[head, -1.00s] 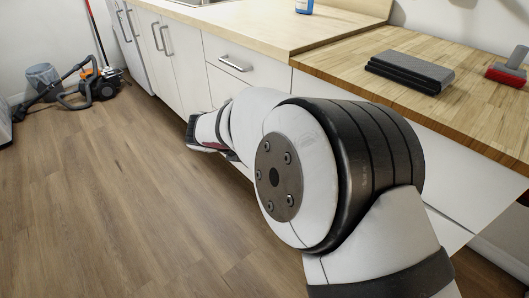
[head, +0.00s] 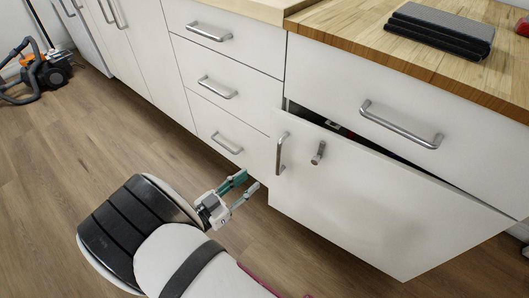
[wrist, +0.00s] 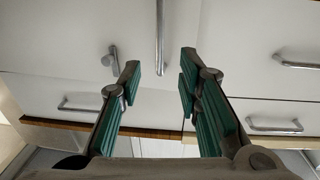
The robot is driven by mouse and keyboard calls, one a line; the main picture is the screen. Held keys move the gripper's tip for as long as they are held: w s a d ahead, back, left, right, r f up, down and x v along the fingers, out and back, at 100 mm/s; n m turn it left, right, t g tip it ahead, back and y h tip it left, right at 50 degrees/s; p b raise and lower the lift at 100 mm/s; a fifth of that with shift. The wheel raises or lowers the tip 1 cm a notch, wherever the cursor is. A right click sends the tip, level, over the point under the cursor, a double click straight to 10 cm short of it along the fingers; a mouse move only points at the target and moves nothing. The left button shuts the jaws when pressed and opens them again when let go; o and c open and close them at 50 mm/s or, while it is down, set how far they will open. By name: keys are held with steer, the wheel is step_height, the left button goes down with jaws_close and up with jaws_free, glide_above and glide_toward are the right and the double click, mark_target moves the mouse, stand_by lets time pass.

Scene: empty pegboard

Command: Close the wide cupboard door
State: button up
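The wide cupboard door (head: 380,210) is white and stands ajar, with a dark gap along its top edge below the drawer. It has a vertical bar handle (head: 281,153) near its left edge and a short metal knob (head: 318,152) beside that. My gripper (head: 249,182) is open and empty, low and to the left of the door in the head view. In the wrist view my gripper (wrist: 160,62) has its green-padded fingers apart, with the bar handle (wrist: 160,38) between and beyond the fingertips. I cannot tell whether a finger touches the door.
A closed wide drawer (head: 440,110) sits above the door. A stack of narrow drawers with bar handles (head: 218,88) stands to its left. A wooden counter (head: 350,35) carries a dark grey block (head: 440,30). The floor (head: 60,170) is clear at the left; a vacuum cleaner (head: 45,75) stands far off.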

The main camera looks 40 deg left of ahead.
steer(key=w+b, duration=0.1)
steer(key=w, duration=0.3)
steer(key=w+d+b, duration=0.1)
steer(key=w, duration=0.4)
steer(key=w+d+b, duration=0.1)
steer(key=w, duration=0.3)
steer(key=shift+w+d, duration=0.1)
steer(key=shift+w, duration=0.1)
steer(key=shift+c, duration=0.3)
jaws_close()
